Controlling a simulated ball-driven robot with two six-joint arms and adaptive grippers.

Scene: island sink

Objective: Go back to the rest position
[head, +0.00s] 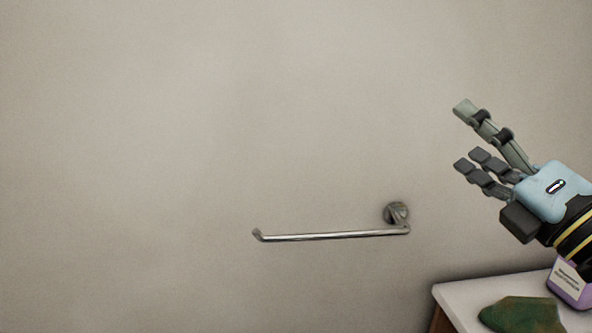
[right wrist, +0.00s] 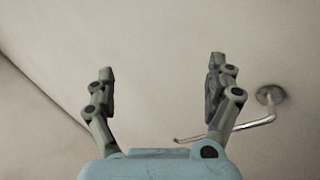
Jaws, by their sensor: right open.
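My right gripper (head: 462,135) is raised at the right of the head view, above a white counter, with its fingers pointing up and left toward the wall. It is open, and nothing shows between its fingers. In the right wrist view the two fingers of the gripper (right wrist: 160,80) stand well apart with only bare wall between their tips. My left gripper is not in the head view.
A metal towel bar (head: 330,236) is fixed to the plain wall, left of my right gripper; it also shows in the right wrist view (right wrist: 255,124). The white counter (head: 455,298) at lower right holds a green cloth-like item (head: 522,315) and a purple-and-white container (head: 568,284).

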